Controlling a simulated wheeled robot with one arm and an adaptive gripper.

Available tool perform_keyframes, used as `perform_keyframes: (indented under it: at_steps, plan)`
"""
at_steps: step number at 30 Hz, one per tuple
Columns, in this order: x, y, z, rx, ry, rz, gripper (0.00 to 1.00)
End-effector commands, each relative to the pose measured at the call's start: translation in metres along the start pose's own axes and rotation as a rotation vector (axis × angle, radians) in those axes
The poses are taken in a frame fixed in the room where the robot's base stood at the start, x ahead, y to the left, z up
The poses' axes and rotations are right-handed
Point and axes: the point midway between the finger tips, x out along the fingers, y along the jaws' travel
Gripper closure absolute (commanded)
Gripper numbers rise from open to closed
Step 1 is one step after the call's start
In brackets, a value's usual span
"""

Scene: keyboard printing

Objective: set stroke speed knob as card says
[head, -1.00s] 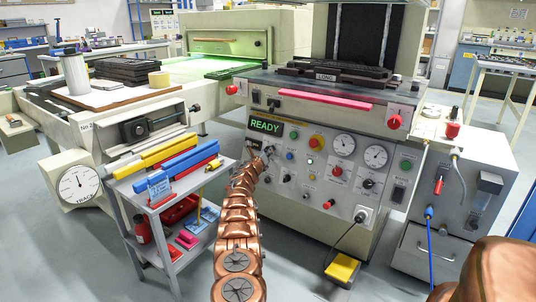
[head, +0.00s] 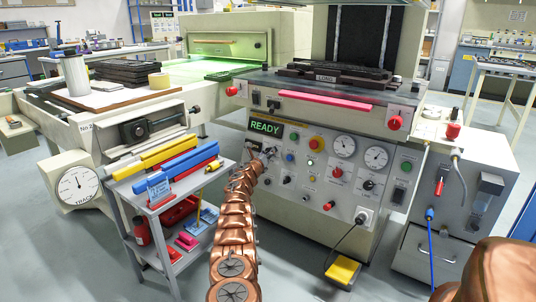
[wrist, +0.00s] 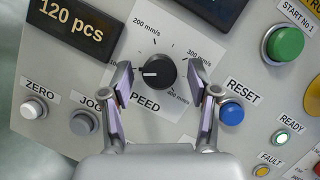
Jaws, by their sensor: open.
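The stroke speed knob (wrist: 158,74) is black and round, with a white pointer line aimed left in the wrist view. Its white dial plate (wrist: 178,45) shows 200 mm/s, 300 mm/s and 400 mm/s marks; my gripper hides part of the plate and the first part of its name. My gripper (wrist: 162,80) is open, with one finger on each side of the knob and visible gaps to it. In the head view my gripper (head: 263,157) is at the panel's left side, below the READY display. A small card (head: 158,187) stands on the cart; its writing is too small to read.
Close around the knob are the ZERO button (wrist: 33,108), a grey button (wrist: 83,123), the blue RESET button (wrist: 231,112) and the 120 pcs display (wrist: 72,22). A yellow pedal (head: 342,270) lies on the floor.

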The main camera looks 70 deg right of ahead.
Motion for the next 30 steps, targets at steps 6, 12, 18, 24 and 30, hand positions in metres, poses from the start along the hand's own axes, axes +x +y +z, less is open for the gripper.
perform_keyframes:
  at_steps: [6, 12, 18, 24, 30]
  plan:
    - [-0.001, 0.001, 0.001, -0.003, -0.001, 0.000, 0.40]
    - [-0.005, 0.001, 0.002, -0.010, -0.005, -0.004, 0.40]
    - [-0.011, -0.001, 0.005, -0.013, -0.009, -0.009, 0.40]
    - [-0.018, -0.001, 0.005, -0.010, -0.008, -0.008, 0.40]
    - [-0.027, 0.001, 0.002, -0.006, -0.003, -0.001, 0.40]
